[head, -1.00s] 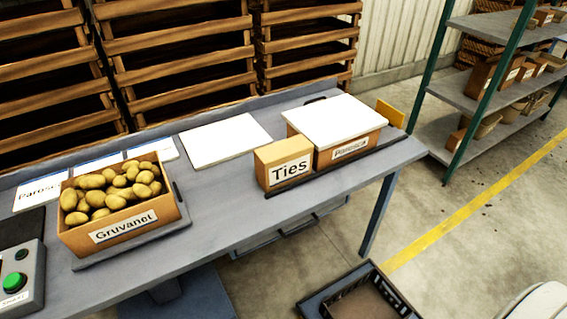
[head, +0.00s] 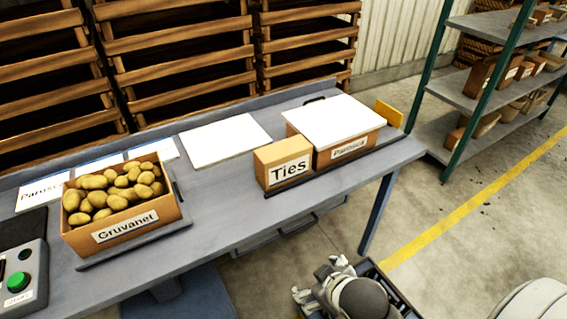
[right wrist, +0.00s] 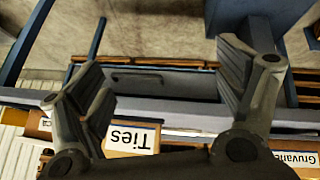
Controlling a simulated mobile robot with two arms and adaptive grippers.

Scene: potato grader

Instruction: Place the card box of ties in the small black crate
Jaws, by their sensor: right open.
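The card box of ties (head: 282,162) stands on the grey bench, against the left side of the lidded Parosca box. In the right wrist view the ties box (right wrist: 133,139) shows upside down beyond the fingers, partly hidden by my gripper. My right gripper (head: 318,285) is low in front of the bench, apart from the ties box; its two fingers (right wrist: 165,85) are spread and empty. The small black crate (head: 398,294) is on the lower right, mostly hidden behind my right arm. My left gripper is not in view.
The Parosca box (head: 348,150) carries a white lid. A Gruvanet box of potatoes (head: 125,228) stands on the bench's left part, near a control box with a green button (head: 18,281). White sheets lie along the back. The bench between the boxes (head: 222,195) is clear.

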